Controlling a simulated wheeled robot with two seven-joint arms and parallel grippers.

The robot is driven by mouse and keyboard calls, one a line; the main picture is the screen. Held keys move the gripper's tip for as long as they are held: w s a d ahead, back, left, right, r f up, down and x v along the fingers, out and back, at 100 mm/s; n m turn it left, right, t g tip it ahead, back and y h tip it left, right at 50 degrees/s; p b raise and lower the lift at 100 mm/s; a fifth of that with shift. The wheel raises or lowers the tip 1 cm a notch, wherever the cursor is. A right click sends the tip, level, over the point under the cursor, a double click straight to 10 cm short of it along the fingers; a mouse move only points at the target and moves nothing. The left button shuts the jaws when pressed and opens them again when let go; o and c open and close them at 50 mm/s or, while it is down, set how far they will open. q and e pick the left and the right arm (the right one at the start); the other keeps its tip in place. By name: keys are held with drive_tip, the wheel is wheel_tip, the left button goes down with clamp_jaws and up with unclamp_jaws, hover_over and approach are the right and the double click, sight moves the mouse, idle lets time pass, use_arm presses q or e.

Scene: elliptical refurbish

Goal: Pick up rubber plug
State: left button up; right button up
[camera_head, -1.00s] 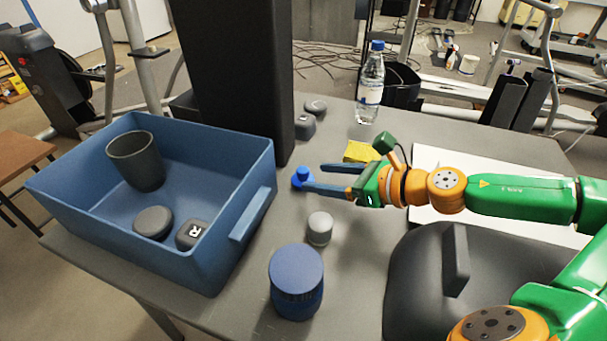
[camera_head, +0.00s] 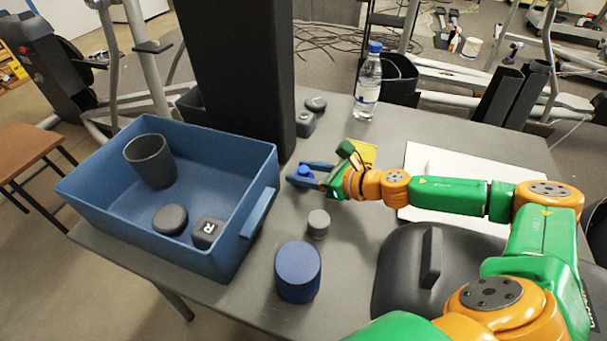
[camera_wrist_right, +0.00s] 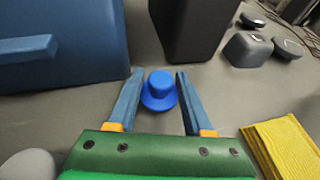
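A small blue hat-shaped piece, seemingly the rubber plug (camera_head: 304,171), stands on the grey table just right of the blue bin. My right gripper (camera_head: 300,175) is low at the table with its fingers open around it. In the right wrist view the plug (camera_wrist_right: 158,92) sits between the two blue fingers of the right gripper (camera_wrist_right: 159,72), with its wide brim towards the palm. A gap shows on both sides, so the fingers are not closed on it. My left gripper is not in view.
The blue bin (camera_head: 105,205) holds a dark cup (camera_head: 150,162) and two dark pieces. A grey cylinder (camera_head: 318,225) and a blue jar (camera_head: 298,273) stand nearer. A tall black column (camera_head: 235,70), a bottle (camera_head: 368,85) and a yellow pad (camera_head: 363,153) stand around.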

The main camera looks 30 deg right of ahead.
clamp_jaws()
drive_tip(key=shift+s, duration=0.1)
